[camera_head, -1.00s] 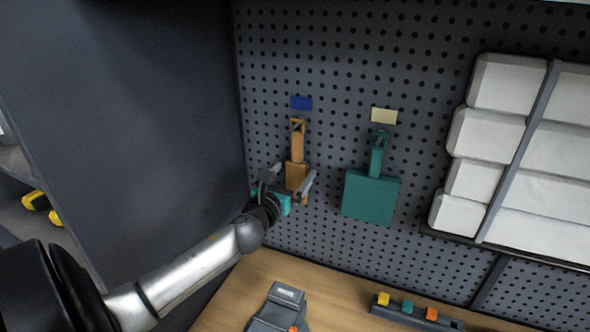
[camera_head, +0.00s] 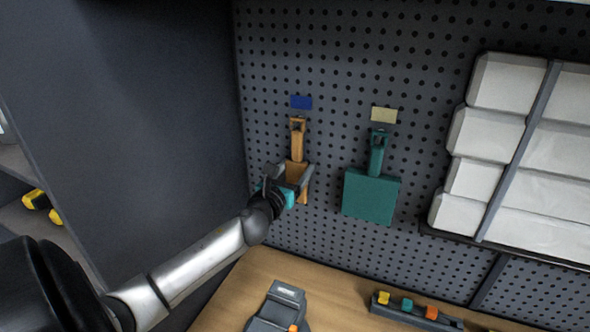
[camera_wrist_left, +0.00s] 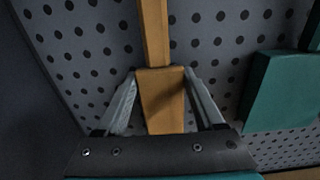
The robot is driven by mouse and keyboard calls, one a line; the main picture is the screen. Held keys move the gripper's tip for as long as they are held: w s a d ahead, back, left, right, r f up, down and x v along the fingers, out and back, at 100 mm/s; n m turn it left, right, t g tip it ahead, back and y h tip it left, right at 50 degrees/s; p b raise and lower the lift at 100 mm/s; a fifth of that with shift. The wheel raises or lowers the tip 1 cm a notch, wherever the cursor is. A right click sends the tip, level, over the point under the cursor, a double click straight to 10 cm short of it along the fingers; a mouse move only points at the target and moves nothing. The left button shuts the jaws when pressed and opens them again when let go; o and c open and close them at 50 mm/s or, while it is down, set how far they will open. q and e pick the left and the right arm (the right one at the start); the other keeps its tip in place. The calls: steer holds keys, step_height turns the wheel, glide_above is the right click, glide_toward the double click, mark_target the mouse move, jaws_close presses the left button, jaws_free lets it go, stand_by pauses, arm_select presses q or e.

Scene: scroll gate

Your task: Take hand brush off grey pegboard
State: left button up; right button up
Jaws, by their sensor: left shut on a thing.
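The hand brush (camera_head: 297,143) is orange-brown and hangs upright on the grey pegboard (camera_head: 340,60), under a blue label. Its top end is at a hook. My left gripper (camera_head: 293,175) is shut on the brush's wider lower part. In the left wrist view the brush (camera_wrist_left: 160,98) stands between the two grey fingers, one at each side, with its narrow handle running up out of the frame. The gripper hides part of the brush's lower end in the head view. My right gripper is not in view.
A green dustpan-like tool (camera_head: 372,195) hangs to the right under a cream label (camera_head: 384,115). Strapped white packs (camera_head: 490,140) are at the far right. Below is a wooden bench (camera_head: 245,290) with a grey device (camera_head: 280,308) and a small rack (camera_head: 415,312).

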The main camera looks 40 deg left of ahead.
mark_target(296, 166)
arm_select(q)
steer(key=c, duration=0.7)
steer(key=shift+r, duration=0.1)
steer(key=shift+r, duration=0.1)
steer(key=shift+r+p, duration=0.2)
steer(key=shift+p, duration=0.25)
steer(key=shift+p+v, duration=0.6)
steer(key=shift+v, duration=3.2)
